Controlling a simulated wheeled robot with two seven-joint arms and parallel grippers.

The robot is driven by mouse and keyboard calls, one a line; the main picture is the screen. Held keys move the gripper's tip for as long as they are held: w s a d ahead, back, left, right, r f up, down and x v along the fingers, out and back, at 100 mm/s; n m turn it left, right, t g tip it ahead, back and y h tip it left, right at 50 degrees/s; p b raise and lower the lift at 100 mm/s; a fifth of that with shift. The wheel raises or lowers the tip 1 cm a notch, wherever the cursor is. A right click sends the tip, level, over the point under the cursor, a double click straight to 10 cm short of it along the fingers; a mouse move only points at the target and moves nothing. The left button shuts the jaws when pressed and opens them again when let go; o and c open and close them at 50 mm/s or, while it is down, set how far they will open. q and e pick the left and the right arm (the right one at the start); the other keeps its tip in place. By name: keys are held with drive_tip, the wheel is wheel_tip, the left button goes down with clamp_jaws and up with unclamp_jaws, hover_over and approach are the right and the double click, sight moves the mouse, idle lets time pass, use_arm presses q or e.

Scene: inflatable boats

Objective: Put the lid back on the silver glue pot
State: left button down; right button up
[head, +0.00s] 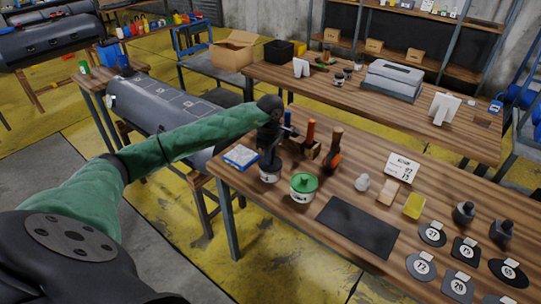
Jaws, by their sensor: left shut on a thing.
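The silver glue pot (269,177) stands upright near the left end of the near workbench, with a number on its front. My left gripper (268,161) points down right over this pot and is shut on what looks like its dark lid, mostly hidden by the fingers. I cannot tell whether the lid touches the rim. My right gripper is out of view.
A second pot with a green lid (304,184) stands close on the right. A black mat (357,227) lies in front, with round numbered patches (433,234) further right.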

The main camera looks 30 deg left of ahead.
use_arm(q)
drive_tip(key=shift+b, duration=0.4)
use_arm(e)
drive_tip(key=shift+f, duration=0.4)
use_arm(q)
drive_tip(key=c, duration=0.7)
unclamp_jaws()
drive_tip(key=shift+r, duration=0.2)
drive_tip(key=shift+r+p, duration=0.7)
drive_tip(key=shift+r, duration=2.6)
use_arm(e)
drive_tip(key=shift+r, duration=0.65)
use_arm(q)
clamp_jaws()
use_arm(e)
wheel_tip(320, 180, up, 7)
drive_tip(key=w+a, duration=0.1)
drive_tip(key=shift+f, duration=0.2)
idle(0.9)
